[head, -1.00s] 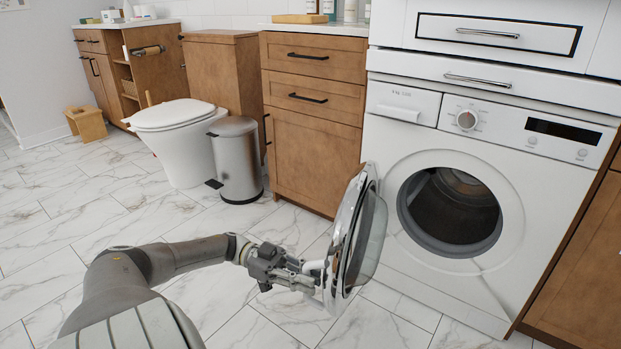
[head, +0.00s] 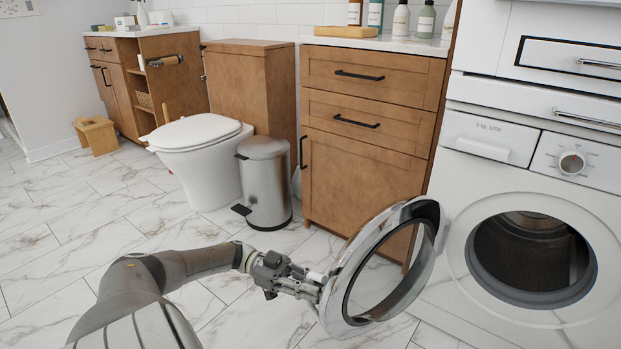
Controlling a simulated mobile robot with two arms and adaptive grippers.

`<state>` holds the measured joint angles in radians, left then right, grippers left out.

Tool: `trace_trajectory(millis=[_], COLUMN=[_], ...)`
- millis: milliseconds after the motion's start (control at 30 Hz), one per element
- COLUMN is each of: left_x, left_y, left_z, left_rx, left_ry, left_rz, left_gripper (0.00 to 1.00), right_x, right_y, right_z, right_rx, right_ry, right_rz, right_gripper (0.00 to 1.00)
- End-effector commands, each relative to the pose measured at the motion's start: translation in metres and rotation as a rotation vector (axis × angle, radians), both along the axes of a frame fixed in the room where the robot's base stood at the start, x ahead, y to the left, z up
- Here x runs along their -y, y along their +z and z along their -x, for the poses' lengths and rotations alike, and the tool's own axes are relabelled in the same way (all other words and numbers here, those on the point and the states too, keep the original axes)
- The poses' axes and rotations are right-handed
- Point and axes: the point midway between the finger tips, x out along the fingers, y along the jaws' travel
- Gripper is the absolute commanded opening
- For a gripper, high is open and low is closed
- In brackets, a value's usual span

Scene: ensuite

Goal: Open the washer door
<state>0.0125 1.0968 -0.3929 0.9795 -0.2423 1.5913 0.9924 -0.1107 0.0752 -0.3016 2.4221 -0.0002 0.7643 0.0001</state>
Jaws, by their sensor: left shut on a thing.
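The white washer (head: 475,200) stands at the right, and its round drum opening (head: 530,262) is uncovered. The washer door (head: 345,300), a round ring with a silver rim and clear glass, is swung wide open to the left of the opening. My left gripper (head: 318,287) is shut on the left edge of the door's rim. The fingertips are partly hidden against the rim. My right gripper is not in view.
A wooden drawer cabinet (head: 372,150) stands behind the open door. A steel pedal bin (head: 266,185) and a white toilet (head: 205,165) are farther left. The marble-tiled floor (head: 75,220) at the left is clear.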

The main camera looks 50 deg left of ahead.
Motion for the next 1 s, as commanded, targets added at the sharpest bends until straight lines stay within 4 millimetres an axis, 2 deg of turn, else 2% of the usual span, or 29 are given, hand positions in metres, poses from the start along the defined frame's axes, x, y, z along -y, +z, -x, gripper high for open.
trace_trajectory(millis=[367, 400, 567, 867, 1000], left_x=[0.0000, -0.0001, -0.0002, -0.0003, -0.0066], left_y=[-0.0044, -0.0044, -0.0036, -0.0017, -0.0018], left_z=[0.0039, 0.0040, 0.0029, 0.0013, 0.0032], left_rx=[-0.014, -0.014, -0.011, -0.005, -0.004], left_ry=[-0.007, -0.007, -0.005, -0.002, 0.000], left_rz=[-0.005, -0.005, -0.004, -0.002, -0.003], left_gripper=[0.00, 0.17, 0.37, 0.38, 0.38], right_x=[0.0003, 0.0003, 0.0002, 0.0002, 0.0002], right_y=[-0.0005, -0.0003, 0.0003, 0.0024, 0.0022], right_z=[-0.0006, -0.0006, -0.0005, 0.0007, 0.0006], right_rx=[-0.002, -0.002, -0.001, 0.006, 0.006], right_ry=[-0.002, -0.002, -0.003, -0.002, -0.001], right_rz=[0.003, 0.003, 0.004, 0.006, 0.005], right_gripper=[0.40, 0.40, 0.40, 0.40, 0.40])
